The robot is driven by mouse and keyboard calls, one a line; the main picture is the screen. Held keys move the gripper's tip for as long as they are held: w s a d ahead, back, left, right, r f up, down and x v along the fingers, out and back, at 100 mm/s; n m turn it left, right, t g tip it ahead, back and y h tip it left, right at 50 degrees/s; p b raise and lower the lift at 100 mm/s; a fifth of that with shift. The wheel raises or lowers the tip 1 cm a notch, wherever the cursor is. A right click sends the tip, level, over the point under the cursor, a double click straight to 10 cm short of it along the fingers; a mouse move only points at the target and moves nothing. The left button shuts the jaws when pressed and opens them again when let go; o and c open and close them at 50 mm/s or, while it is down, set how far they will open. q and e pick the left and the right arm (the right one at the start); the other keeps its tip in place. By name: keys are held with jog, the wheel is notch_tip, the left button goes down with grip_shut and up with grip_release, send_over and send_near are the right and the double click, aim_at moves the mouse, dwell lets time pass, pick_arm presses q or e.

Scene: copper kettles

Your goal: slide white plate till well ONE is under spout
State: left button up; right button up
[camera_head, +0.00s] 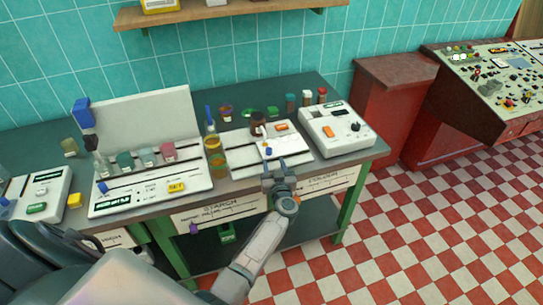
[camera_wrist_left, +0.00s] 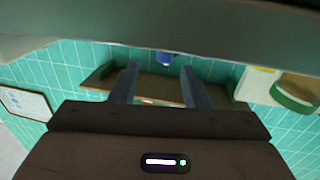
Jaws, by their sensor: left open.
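A white plate (camera_head: 287,148) lies on the low white rig in the middle of the bench in the head view. A small blue knob (camera_head: 268,151) shows at its front. A dark brown pot (camera_head: 257,121) stands behind the plate; the spout and the well markings are too small to make out. My left gripper (camera_head: 275,166) is open at the bench's front edge, just in front of the plate and knob. In the left wrist view its two fingers (camera_wrist_left: 159,86) stand apart, with a blue thing (camera_wrist_left: 164,58) beyond and between them. My right gripper is not in view.
Amber cylinders (camera_head: 214,155) stand left of the rig. A white device with an orange button (camera_head: 328,131) sits close on the right. Several small jars (camera_head: 307,97) stand behind. A rack panel with coloured jars (camera_head: 150,185) fills the bench's left part.

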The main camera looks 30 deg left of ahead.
pick_arm(q)
jog(key=v, duration=0.2)
jog(key=shift+s+d, duration=0.35)
jog(key=shift+s, duration=0.05)
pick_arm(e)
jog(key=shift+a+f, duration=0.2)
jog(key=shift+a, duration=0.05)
